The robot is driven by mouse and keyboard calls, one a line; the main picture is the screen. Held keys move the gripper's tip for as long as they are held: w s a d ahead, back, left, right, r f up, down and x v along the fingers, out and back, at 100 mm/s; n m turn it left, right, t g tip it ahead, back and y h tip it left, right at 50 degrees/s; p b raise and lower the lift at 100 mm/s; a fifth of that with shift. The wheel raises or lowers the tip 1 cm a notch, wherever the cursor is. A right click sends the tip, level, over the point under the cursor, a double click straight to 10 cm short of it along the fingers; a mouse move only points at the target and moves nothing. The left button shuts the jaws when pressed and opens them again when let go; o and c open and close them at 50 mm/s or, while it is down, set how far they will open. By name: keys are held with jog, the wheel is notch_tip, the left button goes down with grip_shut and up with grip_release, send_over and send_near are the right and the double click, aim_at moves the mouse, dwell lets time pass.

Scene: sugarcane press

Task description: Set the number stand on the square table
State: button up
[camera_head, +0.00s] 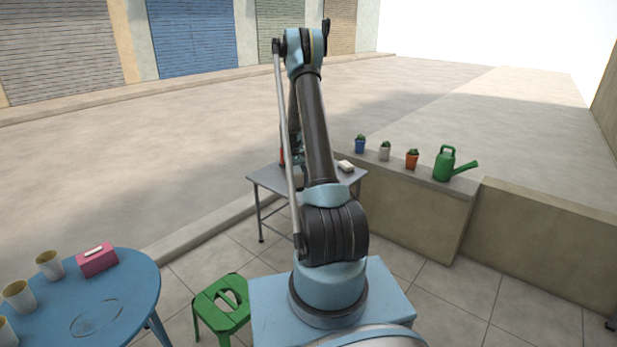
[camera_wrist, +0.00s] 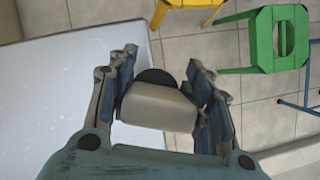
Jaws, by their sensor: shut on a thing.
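In the wrist view, my gripper (camera_wrist: 160,98) is shut on a cream, block-like thing with a dark rounded part behind it, which I take to be the number stand (camera_wrist: 158,108). It sits between both fingers, and any number on it does not show. A pale, flat, straight-edged surface (camera_wrist: 55,85) lies below and to the left; I cannot tell whether this is the square table. In the head view, a grey four-sided table (camera_head: 265,180) stands behind my arm, partly hidden by it.
A green stool (camera_wrist: 262,42) and a yellow stool (camera_wrist: 185,3) stand beside the pale surface. In the head view, a blue round table (camera_head: 130,290) holds cups and a pink box (camera_head: 97,260). A low wall at right bears small pots and a green watering can (camera_head: 446,165).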

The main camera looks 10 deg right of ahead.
jog(key=w+a+n+t+h, duration=0.2)
jog(key=w+n+t+h, duration=0.1)
jog(key=w+n, duration=1)
notch_tip(320, 180, up, 3)
jog(key=n+t, duration=0.4)
jog(key=n, duration=0.5)
send_over(280, 175)
jog(key=s+a, duration=0.1)
notch_tip(280, 175, down, 9)
jog(key=shift+s+a+f, duration=0.1)
jog(key=shift+f, duration=0.1)
jog(key=o, duration=1.1)
